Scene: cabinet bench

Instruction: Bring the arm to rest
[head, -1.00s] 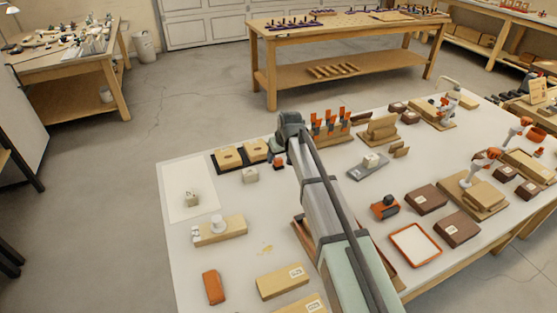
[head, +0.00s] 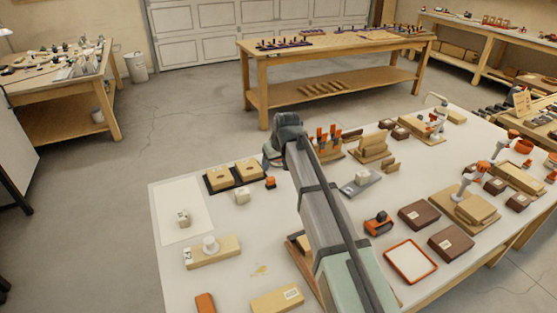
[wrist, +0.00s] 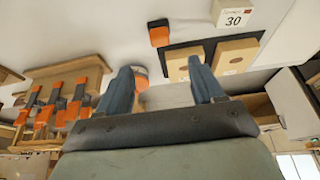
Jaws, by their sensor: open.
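My gripper (head: 270,158) is at the far end of my outstretched arm, above the far left part of the white bench top. In the wrist view my gripper (wrist: 164,82) has its two dark blue-grey fingers spread apart, with nothing held between them. A black tray (head: 214,183) with two wooden blocks lies just left of my gripper; it also shows in the wrist view (wrist: 197,48). A small orange and black item (head: 270,182) sits close by. In the wrist view another orange and white thing is partly hidden behind the left finger.
A wooden rack (head: 328,154) with several orange-handled tools stands just right of my gripper. A white block (head: 241,196) and a wooden block with a white knob (head: 213,252) lie to the left. A red-rimmed tray (head: 411,260) lies right of my arm. My forearm hides the bench below it.

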